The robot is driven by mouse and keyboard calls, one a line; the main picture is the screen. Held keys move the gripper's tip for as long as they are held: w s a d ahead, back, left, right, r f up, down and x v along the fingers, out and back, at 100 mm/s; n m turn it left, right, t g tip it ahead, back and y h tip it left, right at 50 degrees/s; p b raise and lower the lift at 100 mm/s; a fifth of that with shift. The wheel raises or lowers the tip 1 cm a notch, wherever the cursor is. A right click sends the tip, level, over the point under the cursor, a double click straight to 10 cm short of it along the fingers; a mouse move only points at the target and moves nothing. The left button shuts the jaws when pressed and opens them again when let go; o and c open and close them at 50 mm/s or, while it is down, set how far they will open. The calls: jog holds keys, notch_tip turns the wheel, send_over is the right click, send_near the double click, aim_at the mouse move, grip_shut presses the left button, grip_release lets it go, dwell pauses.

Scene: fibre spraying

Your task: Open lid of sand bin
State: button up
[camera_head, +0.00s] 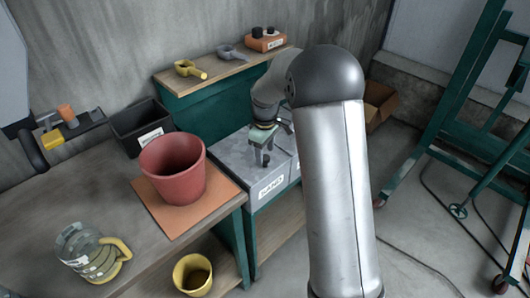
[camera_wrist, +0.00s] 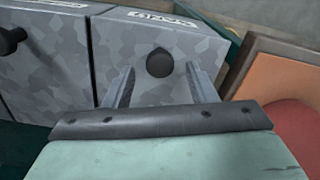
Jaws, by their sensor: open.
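The sand bin (camera_head: 268,187) is a grey mottled box with a white label on its front, beside the workbench. In the wrist view its grey lid (camera_wrist: 138,37) lies flat and looks closed, with a round black knob (camera_wrist: 160,62) on top. My gripper (camera_head: 263,158) is above this lid, pointing down. In the wrist view its two fingers stand apart on either side of the knob, which appears between them. I cannot tell whether they touch it. My gripper and arm hide part of the lid in the head view.
A second grey lid with a black knob (camera_wrist: 10,40) adjoins. A red pot (camera_head: 173,168) on an orange mat (camera_head: 220,196) stands on the bench close by. A dark box (camera_head: 140,127) is behind the pot. A green-sided shelf (camera_head: 215,85) holding tools rises behind the bin.

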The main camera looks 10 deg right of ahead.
jog(key=shift+f, duration=0.9)
jog(key=shift+c, duration=0.3)
